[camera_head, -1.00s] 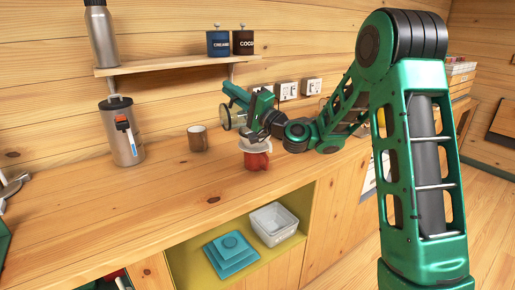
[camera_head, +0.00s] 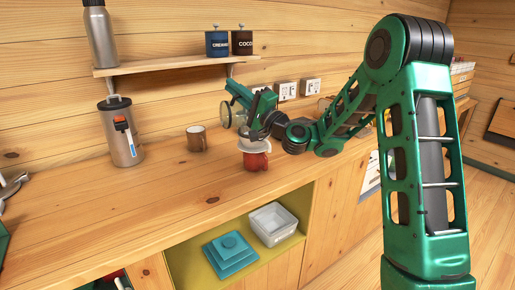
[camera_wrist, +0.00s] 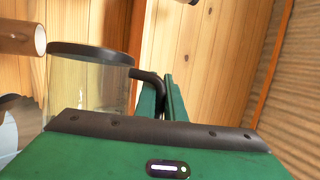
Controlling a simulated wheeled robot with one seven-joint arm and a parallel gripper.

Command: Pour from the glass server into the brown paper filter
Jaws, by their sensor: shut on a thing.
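The glass server (camera_wrist: 90,92) is clear with a dark rim and a black handle (camera_wrist: 150,80). My gripper (camera_wrist: 168,92) is shut on this handle. In the head view the glass server (camera_head: 226,115) hangs tilted above the counter, at the left end of my gripper (camera_head: 243,104). Just below stands a white dripper (camera_head: 254,146) on a red mug (camera_head: 256,162). The brown paper filter is not clear in the head view, where my gripper covers the dripper's top. I cannot tell whether liquid is in the server or leaving it.
A brown mug (camera_head: 197,139) stands left of the dripper. A steel flask (camera_head: 122,132) stands further left. A shelf (camera_head: 175,64) with canisters is behind. The counter (camera_head: 160,190) in front is clear.

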